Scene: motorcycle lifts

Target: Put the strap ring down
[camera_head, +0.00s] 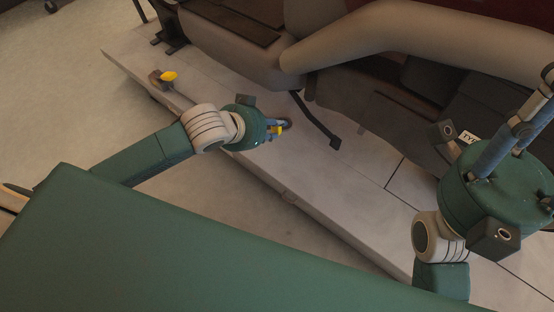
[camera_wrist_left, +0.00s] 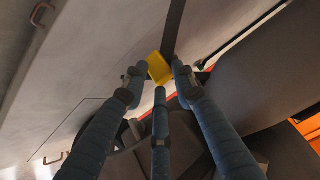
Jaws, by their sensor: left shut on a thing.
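My left gripper (camera_head: 284,126) is over the pale lift platform (camera_head: 230,110), beside the motorcycle's lower side. It is shut on a small yellow piece (camera_head: 276,130), which I take to be the strap ring. In the left wrist view the yellow piece (camera_wrist_left: 158,68) sits between the fingertips (camera_wrist_left: 156,78). Its ring shape cannot be made out, and the fingers cover part of it. I cannot tell whether it touches the platform. My right gripper (camera_head: 530,118) is at the right edge, its fingers pointing up and its tips partly cut off.
The motorcycle (camera_head: 395,45) fills the top and right, with a dark pedal-like bar (camera_head: 318,122) near my left gripper. A second yellow piece (camera_head: 168,76) is at the platform's far left edge. Bare platform lies between it and my left gripper.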

